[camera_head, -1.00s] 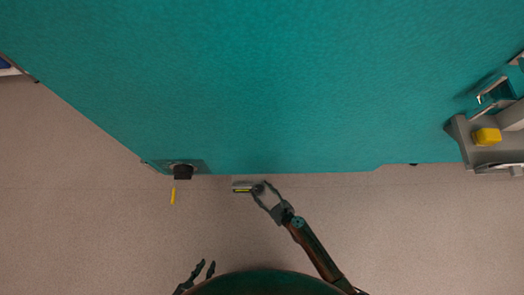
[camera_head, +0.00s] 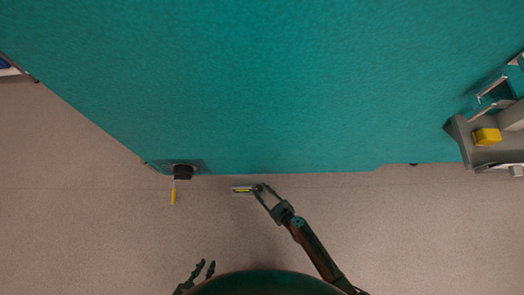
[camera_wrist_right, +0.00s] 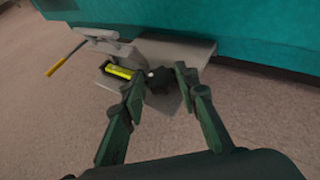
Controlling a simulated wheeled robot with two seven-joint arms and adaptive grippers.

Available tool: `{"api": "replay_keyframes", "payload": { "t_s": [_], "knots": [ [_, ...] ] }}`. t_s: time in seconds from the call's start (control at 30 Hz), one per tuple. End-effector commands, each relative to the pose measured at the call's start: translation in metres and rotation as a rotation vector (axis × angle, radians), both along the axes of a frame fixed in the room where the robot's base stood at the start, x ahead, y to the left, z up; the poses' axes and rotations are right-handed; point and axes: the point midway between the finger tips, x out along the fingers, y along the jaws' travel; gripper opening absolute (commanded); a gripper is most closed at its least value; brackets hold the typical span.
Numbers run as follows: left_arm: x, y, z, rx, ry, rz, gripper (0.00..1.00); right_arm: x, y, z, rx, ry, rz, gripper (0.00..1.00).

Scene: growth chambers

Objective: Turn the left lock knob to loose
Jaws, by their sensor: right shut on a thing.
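The dark round lock knob (camera_wrist_right: 158,80) sits on a grey bracket (camera_wrist_right: 175,47) at the teal chamber's edge, beside a yellow strip (camera_wrist_right: 118,72). In the head view the yellow strip (camera_head: 242,190) also shows. My right gripper (camera_head: 262,188) is at the knob, its fingers on either side; it also shows in the wrist view (camera_wrist_right: 158,78). It is shut on the knob, which the fingers partly hide in the head view. Which way the knob is turned cannot be read. My left gripper (camera_head: 205,264) is low in the head view, fingers apart, empty, away from the knob.
A teal chamber surface (camera_head: 270,90) fills the upper view. A black fitting (camera_head: 183,171) with a yellow-ended lever (camera_head: 173,196) is left of the knob. A grey fixture with a yellow block (camera_head: 487,136) is at the right. The floor (camera_head: 80,210) is clear at left.

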Motion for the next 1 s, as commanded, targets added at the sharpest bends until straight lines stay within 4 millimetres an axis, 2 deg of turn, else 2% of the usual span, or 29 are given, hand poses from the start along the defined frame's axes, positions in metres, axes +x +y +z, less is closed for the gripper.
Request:
{"api": "replay_keyframes", "payload": {
  "t_s": [0.27,0.6,1.0],
  "knots": [
    [0.002,0.0,-0.003,-0.001,-0.023,0.003,0.23,0.002,-0.003,-0.001,-0.002,0.0,0.096,0.04],
    [-0.01,0.004,-0.023,0.003,-0.093,-0.021,0.23,0.007,-0.007,-0.004,-0.003,0.002,0.368,0.04],
    [-0.014,0.005,-0.027,-0.003,-0.158,-0.037,0.23,0.013,-0.009,-0.001,-0.001,0.002,0.671,0.04]
  ]
}}
